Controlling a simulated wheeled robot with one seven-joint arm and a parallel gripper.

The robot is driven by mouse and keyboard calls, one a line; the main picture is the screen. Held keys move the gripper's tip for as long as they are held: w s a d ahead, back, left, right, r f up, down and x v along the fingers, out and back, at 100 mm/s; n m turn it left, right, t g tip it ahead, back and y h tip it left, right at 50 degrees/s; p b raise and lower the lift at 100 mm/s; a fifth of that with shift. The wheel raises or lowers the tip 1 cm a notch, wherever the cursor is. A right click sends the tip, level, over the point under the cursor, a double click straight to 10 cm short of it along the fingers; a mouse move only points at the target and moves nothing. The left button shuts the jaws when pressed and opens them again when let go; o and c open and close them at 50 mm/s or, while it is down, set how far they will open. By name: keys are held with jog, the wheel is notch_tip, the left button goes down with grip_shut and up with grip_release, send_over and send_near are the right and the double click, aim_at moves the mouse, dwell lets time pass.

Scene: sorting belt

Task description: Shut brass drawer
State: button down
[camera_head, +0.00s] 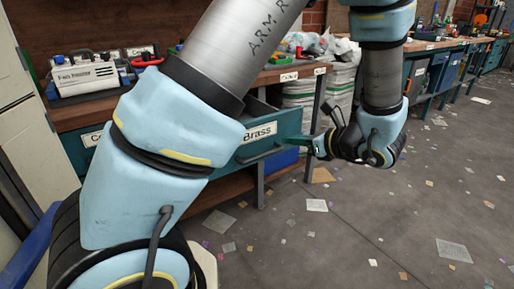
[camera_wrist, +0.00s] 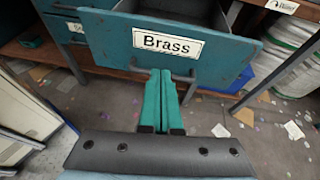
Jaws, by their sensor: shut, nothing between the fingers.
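The brass drawer (camera_wrist: 215,50) is teal with a white "Brass" label and stands pulled open, its inside showing at the top of the wrist view. In the head view the drawer front (camera_head: 284,127) shows behind my arm, which hides part of it. Its bar handle (camera_wrist: 140,66) runs below the label. My gripper (camera_wrist: 164,72) has its two teal fingers together and empty, with the tips at the handle below the label. Whether they touch the handle or the front I cannot tell. In the head view my gripper (camera_head: 314,146) is just right of the drawer front.
The drawer sits under a wooden workbench (camera_head: 88,110) holding a white device (camera_head: 83,75). Another labelled drawer (camera_head: 91,138) is to the left. White sacks (camera_head: 340,90) stand right of the drawer. The floor (camera_head: 400,230) at the right is open, with scattered paper scraps.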

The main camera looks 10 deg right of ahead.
aim_at(264, 129)
jog(key=shift+m+t+h, duration=0.4)
jog(key=shift+m+t, duration=0.4)
jog(key=x, duration=0.4)
jog(key=d+x, duration=0.1)
jog(key=x, duration=0.3)
jog(key=w+d+b+x, duration=0.1)
jog(key=x, duration=0.3)
jog(key=shift+w+a, duration=0.1)
jog(key=shift+w, duration=0.25)
jog(key=shift+w, duration=0.1)
jog(key=w+a+b, duration=0.1)
jog(key=w+a, duration=0.4)
jog(key=w, duration=0.6)
jog(key=w+a+b, duration=0.2)
jog(key=w+a, duration=0.4)
jog(key=w, duration=0.6)
jog(key=shift+w+a, duration=0.25)
jog(key=shift+w, duration=0.05)
jog(key=shift+a+r, duration=0.1)
jog(key=shift+r, duration=0.1)
